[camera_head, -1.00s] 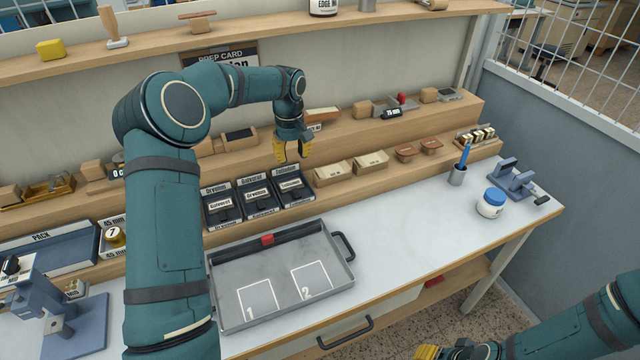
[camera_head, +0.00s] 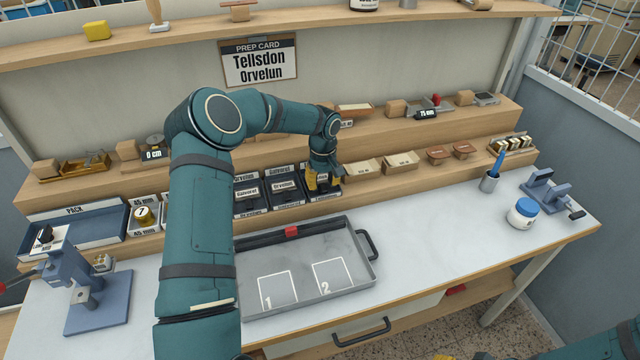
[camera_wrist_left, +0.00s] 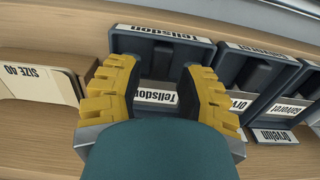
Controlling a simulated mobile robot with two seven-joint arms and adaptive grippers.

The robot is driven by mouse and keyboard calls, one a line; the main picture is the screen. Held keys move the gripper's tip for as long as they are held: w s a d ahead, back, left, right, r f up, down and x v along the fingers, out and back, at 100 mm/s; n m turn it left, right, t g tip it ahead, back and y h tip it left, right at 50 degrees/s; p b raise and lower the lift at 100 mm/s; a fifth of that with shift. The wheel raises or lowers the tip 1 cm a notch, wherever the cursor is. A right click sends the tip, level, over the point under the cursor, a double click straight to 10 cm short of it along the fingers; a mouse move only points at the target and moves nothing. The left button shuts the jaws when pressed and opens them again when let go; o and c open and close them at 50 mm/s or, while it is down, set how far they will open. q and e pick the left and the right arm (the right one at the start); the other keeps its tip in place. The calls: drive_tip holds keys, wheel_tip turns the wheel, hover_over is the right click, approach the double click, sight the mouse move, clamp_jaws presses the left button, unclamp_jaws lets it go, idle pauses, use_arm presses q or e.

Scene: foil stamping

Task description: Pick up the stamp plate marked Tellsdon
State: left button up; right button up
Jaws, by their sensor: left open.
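The stamp plate marked Tellsdon (camera_wrist_left: 155,97) sits in the rightmost of three dark holders on the lower shelf; its white name label shows between my fingers in the left wrist view. The holder (camera_wrist_left: 130,45) carries a Tellsdon label on its lip. My left gripper (camera_head: 322,183) is open, its yellow fingers on either side of the plate; it also shows in the left wrist view (camera_wrist_left: 157,92). Contact cannot be told. In the head view my gripper hides most of the plate. My right gripper (camera_head: 440,357) barely shows at the bottom edge.
Beside it stand holders with an Orvelun plate (camera_head: 285,185) and a Galverot plate (camera_head: 247,191). A size box (camera_head: 362,169) is close on the right. A grey tray (camera_head: 345,302) with squares 1 and 2 lies in front. The prep card (camera_head: 258,62) reads Tellsdon, Orvelun.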

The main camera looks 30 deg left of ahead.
use_arm(q)
wheel_tip(320, 180, down, 2)
clamp_jaws()
drive_tip(key=shift+r, duration=0.15)
idle(0.4)
